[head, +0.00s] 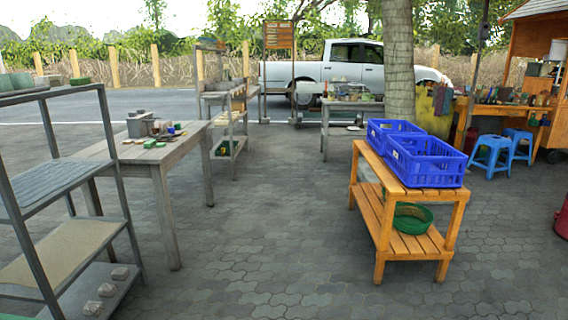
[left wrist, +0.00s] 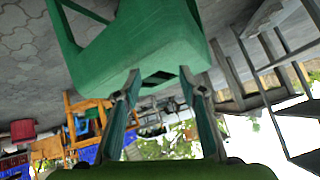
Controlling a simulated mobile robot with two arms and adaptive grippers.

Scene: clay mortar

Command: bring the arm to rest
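My left gripper (left wrist: 159,78) shows in the left wrist view. Its two fingers are spread apart with nothing held between them, and the background shows through the gap. Neither gripper appears in the head view. My right gripper is in neither view. The left wrist view is turned over, with the paving at the top and trees and sky at the bottom. A large green surface fills its upper middle, beyond the fingertips.
A grey metal shelf (head: 50,124) stands close on the left, beside a grey table (head: 180,148) with small items. A wooden bench (head: 424,188) at right carries blue crates (head: 428,160), with a green basin (head: 411,220) below. The paving (head: 270,215) between is clear.

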